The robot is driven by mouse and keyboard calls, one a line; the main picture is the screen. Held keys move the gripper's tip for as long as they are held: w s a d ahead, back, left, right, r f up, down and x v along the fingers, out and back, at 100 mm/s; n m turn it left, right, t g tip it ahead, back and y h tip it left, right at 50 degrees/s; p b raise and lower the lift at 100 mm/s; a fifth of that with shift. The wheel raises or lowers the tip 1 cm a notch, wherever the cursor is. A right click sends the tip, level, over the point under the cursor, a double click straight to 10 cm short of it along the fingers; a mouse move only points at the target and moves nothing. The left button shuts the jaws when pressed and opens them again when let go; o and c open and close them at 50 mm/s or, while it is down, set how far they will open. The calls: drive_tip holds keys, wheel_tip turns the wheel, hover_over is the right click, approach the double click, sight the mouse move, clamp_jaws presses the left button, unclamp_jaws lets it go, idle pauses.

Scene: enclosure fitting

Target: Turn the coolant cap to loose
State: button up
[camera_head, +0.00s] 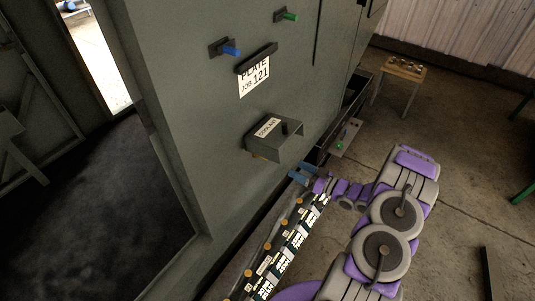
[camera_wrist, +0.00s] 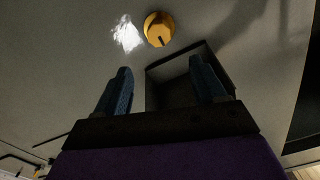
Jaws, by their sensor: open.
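A dark hood labelled COOLANT (camera_head: 285,148) juts from the grey enclosure wall. A bit of orange shows under its lower left edge, most of it hidden by the hood. In the wrist view an orange round cap (camera_wrist: 159,29) with a dark mark lies beyond my fingertips, beside a white glaring patch. I cannot tell for sure that it is the coolant cap. My gripper (camera_head: 303,174) is below and right of the hood. In the wrist view my gripper (camera_wrist: 158,66) is open, its blue fingers apart, with a dark box-like shape (camera_wrist: 180,78) between and behind them.
A blue handle (camera_head: 230,51), a green handle (camera_head: 289,16) and a plate marked JOB 121 (camera_head: 254,84) are on the wall above. A rail with orange knobs and white labels (camera_head: 285,250) runs along the bottom. A small stool (camera_head: 405,69) stands at the right on open floor.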

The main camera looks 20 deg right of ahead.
sight(270, 154)
drive_tip(key=b+x, duration=0.2)
drive_tip(key=x, duration=1.3)
drive_tip(key=shift+d, duration=0.15)
drive_tip(key=c, duration=1)
